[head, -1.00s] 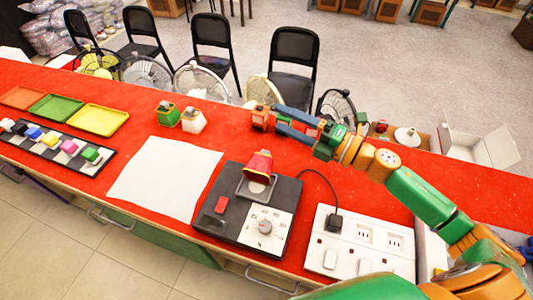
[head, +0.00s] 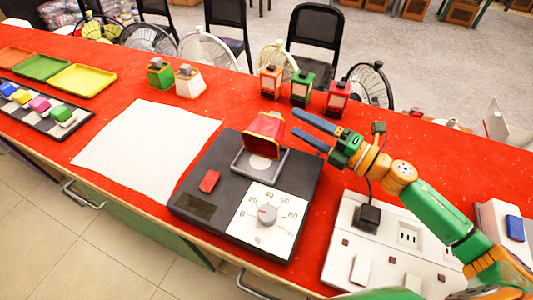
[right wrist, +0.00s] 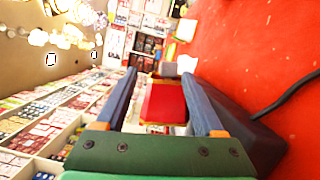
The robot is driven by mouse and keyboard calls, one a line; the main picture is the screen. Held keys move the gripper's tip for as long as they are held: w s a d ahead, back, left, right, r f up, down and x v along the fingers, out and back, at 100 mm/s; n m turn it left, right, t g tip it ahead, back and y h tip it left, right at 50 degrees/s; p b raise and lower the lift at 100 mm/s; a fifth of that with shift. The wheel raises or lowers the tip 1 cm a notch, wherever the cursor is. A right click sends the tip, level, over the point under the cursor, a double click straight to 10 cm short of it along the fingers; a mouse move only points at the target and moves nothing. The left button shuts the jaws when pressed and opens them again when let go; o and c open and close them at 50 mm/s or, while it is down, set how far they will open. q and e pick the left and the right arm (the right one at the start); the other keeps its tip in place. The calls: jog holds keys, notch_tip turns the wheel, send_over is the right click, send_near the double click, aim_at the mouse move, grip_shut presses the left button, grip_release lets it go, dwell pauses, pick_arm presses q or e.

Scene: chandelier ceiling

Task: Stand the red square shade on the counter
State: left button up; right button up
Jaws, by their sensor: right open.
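In the right wrist view the red shade (right wrist: 163,103) shows between my two blue fingers, with a gap on each side. My right gripper (head: 296,122) is open and empty, just right of the shade in the head view, fingers pointing at it. I cannot tell its exact distance from the shade. My left gripper is not in view. The red counter (head: 390,150) runs under everything.
Small orange (head: 270,82), green (head: 301,88) and red (head: 337,98) lanterns stand behind the gripper. A green lantern (head: 160,74) and a white one (head: 189,83) stand left. A white sheet (head: 145,145) lies flat, left of the box. A white socket panel (head: 390,245) with a plug lies right.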

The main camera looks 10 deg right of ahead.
aim_at(277, 117)
jog(key=p+x, duration=0.1)
jog(key=x, duration=0.2)
jog(key=f+p+x, duration=0.1)
jog(key=x, duration=0.3)
jog(key=shift+f, duration=0.15)
jog(key=shift+w+a+f, duration=0.1)
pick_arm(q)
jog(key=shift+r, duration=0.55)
pick_arm(e)
grip_shut()
